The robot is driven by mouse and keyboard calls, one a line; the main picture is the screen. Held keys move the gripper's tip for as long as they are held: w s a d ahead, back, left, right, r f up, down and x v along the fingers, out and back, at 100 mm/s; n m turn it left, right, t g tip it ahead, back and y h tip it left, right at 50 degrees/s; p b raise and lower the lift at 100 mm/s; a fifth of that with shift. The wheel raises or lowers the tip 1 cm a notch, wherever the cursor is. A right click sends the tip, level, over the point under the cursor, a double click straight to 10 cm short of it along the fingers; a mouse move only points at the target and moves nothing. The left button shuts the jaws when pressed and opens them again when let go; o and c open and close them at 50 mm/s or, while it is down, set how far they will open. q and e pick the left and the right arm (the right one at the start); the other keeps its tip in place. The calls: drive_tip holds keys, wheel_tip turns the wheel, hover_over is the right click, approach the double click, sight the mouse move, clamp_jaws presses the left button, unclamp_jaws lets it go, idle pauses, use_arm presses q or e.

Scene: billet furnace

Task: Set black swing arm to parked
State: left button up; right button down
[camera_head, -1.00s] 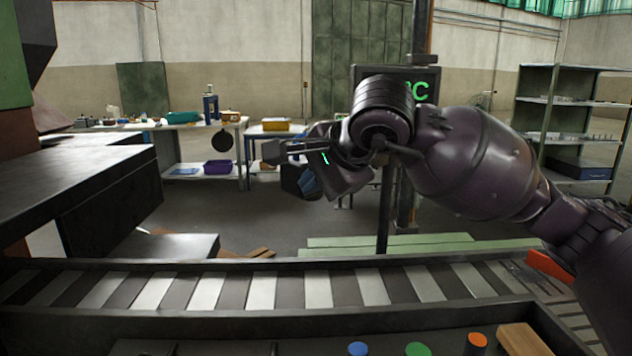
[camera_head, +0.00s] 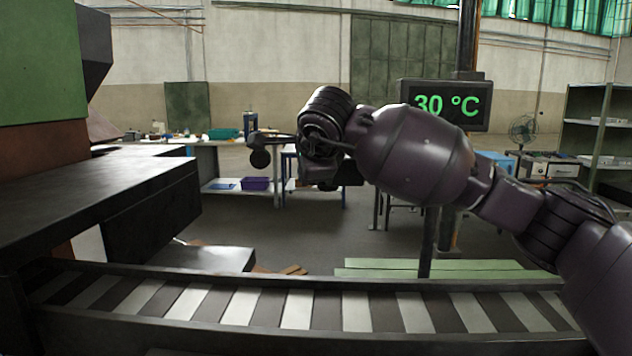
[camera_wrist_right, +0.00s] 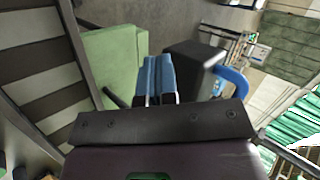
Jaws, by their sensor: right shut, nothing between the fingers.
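My right gripper (camera_head: 253,138) is in the middle of the head view, held out to the left above the far side of the roller conveyor. In the right wrist view its blue fingertips (camera_wrist_right: 157,60) are together, with nothing between them. I cannot tell for certain whether this is the black swing arm. In the head view my arm covers that area. A thin black post (camera_head: 427,245) stands behind the conveyor. My left gripper is out of view.
The striped conveyor (camera_head: 300,309) crosses the front. A dark furnace table (camera_head: 90,190) is at the left. Green beams (camera_head: 450,266) lie behind the conveyor. A display reading 30 °C (camera_head: 445,104) is behind my arm. A workbench (camera_head: 215,143) stands farther back.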

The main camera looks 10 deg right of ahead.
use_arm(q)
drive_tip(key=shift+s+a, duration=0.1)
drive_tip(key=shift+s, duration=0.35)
use_arm(e)
drive_tip(key=shift+w+d+r+m+h, duration=0.15)
drive_tip(key=shift+w+m+h, duration=0.1)
drive_tip(key=shift+w, duration=0.15)
drive_tip(key=shift+w+r+m+h, duration=0.15)
drive_tip(key=shift+w+m, duration=0.1)
drive_tip(key=shift+w, duration=0.15)
